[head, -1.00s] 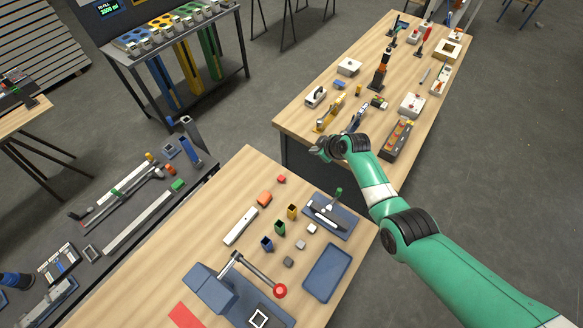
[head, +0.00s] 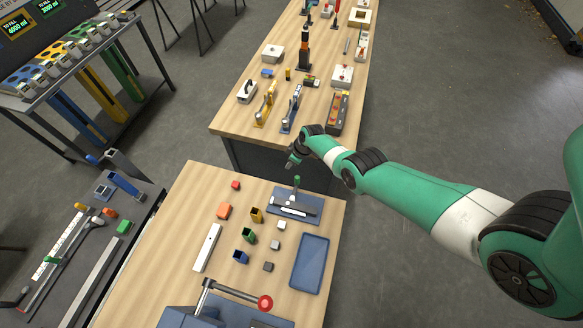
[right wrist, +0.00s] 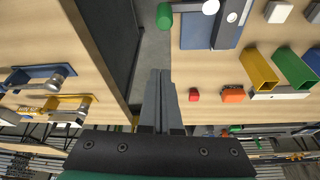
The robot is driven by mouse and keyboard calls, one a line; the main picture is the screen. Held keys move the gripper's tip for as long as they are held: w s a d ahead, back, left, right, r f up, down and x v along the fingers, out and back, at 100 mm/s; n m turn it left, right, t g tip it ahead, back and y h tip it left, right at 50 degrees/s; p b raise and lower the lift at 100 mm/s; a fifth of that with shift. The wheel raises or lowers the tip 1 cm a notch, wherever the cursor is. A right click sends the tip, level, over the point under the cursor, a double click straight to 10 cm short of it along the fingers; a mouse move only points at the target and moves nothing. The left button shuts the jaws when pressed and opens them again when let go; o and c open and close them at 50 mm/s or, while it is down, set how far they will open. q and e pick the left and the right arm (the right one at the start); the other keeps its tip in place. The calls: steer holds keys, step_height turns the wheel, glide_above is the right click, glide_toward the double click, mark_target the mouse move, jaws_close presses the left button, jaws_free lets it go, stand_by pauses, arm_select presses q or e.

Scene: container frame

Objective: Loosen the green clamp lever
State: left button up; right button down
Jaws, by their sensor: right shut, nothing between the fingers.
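The green-tipped lever (head: 297,181) stands up from a blue plate (head: 280,208) that carries a dark bar, at the far right of the near wooden table. In the right wrist view the green grip (right wrist: 164,16) shows at the top, beyond the fingertips. My right gripper (head: 290,163) is just beyond the lever in the head view, apart from it. Its two fingers (right wrist: 160,74) are shut together with nothing between them. My left gripper is not in view.
A blue tray (head: 310,263), small colored bins and cubes, and a red-knobbed lever (head: 265,302) share the near table. A dark gap separates it from the far bench, which holds yellow (head: 265,105) and blue (head: 292,108) clamps. A dark bench stands left.

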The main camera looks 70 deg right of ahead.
mark_target(295, 189)
step_height(295, 189, down, 7)
steer(key=s+b, duration=0.1)
steer(key=b, duration=0.3)
steer(key=shift+s+f, duration=0.15)
steer(key=shift+s, duration=0.05)
